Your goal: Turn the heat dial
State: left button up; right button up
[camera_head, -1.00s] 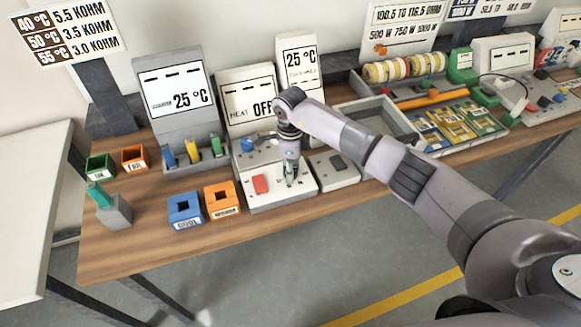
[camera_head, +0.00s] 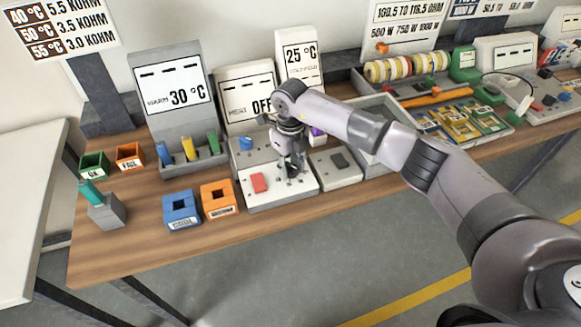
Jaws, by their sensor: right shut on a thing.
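The white control box (camera_head: 255,200) stands at the front of the bench, with a red button (camera_head: 259,183) on its top. My right gripper (camera_head: 292,172) reaches down to the right part of this top and is shut on the heat dial there, which its fingers mostly hide. The tall white display behind (camera_head: 247,93) reads OFF beside its small label. The grey display stand on the left (camera_head: 174,88) reads 30 °C. My left gripper is not in view.
Blue (camera_head: 181,222) and orange (camera_head: 220,210) open boxes stand just left of the control box. A grey box (camera_head: 334,180) with a dark switch is close on the right. Green and orange bins (camera_head: 130,163) stand at the far left. Bare wood shows in front.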

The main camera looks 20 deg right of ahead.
aim_at(291, 165)
jog(key=shift+m, duration=0.5)
jog(key=o, duration=1.2)
jog(key=shift+c, duration=0.2)
notch_tip(291, 165, up, 12)
